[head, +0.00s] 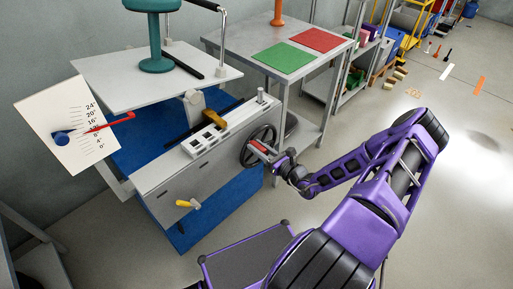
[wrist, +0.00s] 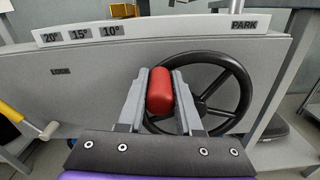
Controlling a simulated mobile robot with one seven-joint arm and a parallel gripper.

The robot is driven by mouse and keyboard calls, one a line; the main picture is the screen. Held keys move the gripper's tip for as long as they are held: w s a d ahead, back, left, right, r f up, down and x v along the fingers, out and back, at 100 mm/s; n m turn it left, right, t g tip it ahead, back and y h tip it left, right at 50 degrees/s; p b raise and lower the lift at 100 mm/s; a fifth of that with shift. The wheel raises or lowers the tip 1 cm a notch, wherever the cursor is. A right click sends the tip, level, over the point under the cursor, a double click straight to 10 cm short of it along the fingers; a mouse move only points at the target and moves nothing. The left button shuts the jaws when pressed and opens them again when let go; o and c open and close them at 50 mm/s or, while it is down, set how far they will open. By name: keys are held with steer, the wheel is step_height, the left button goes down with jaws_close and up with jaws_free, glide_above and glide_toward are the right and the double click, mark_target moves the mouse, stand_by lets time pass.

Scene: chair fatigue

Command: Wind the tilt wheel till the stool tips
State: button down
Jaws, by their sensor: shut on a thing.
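The black tilt wheel (head: 263,146) sits on the right end of the grey machine; it also shows in the wrist view (wrist: 228,84). My gripper (head: 267,149) is shut on the wheel's red handle (wrist: 160,90), with one finger on each side. The handle is at the wheel's left side in the wrist view. The teal stool (head: 157,64) stands on the light platform (head: 110,72), its top cut off by the picture edge. It looks upright. A white dial (head: 62,118) has a red pointer (head: 118,120) across its scale, below the 16° mark.
A strip (wrist: 85,33) reads 20°, 15°, 10°, and PARK at its right end. A yellow-handled lever (head: 188,204) is on the machine's front. A grey table (head: 240,42) with green and red mats stands behind. Open floor lies to the right.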

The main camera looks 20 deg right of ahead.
steer(key=shift+w+d+r+m, duration=0.15)
steer(key=shift+d+r+m, duration=0.15)
steer(key=shift+d+m, duration=0.3)
steer(key=shift+a, duration=0.1)
steer(key=c, duration=0.6)
jaws_free()
steer(key=p+v, duration=0.1)
steer(key=v, duration=1.6)
steer(key=shift+s, duration=0.25)
